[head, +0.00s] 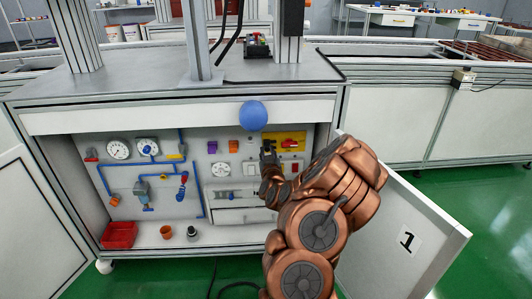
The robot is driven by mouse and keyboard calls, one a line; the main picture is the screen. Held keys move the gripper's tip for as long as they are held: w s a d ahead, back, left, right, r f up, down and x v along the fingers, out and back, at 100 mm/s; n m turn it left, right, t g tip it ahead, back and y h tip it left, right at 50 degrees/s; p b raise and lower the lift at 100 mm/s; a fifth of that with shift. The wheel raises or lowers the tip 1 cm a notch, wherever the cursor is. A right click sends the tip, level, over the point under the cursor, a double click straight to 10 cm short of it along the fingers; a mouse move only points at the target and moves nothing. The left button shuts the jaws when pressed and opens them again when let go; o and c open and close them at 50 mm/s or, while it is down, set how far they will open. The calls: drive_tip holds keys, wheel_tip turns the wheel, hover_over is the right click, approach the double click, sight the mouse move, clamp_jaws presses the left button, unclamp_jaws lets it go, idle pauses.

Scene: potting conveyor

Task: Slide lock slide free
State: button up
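My gripper (268,148) is raised in front of the right part of the open cabinet's back panel, at the left edge of a yellow plate with a red handle (291,144). It is small and dark here, and I cannot tell whether its fingers are open or shut, or whether it touches anything. A small grey fitting that may be the slide lock (224,195) is on the lower middle of the panel, left of my gripper. Its position cannot be made out. My arm hides part of the panel's right side.
A blue ball (253,115) shows in front of the cabinet's upper edge, just above my gripper. Gauges, blue pipes and valves fill the panel's left. A red bin (119,235) and an orange cup (166,232) stand on the cabinet floor. An open door (407,215) marked 1 is at right.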

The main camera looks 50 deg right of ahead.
drive_tip(key=o, duration=0.3)
drive_tip(key=shift+w+a, duration=0.15)
drive_tip(key=shift+a, duration=0.1)
drive_tip(key=shift+o, duration=0.7)
drive_tip(key=shift+d, duration=0.1)
drive_tip(key=shift+r, duration=0.1)
wheel_tip(320, 180, up, 10)
idle(0.3)
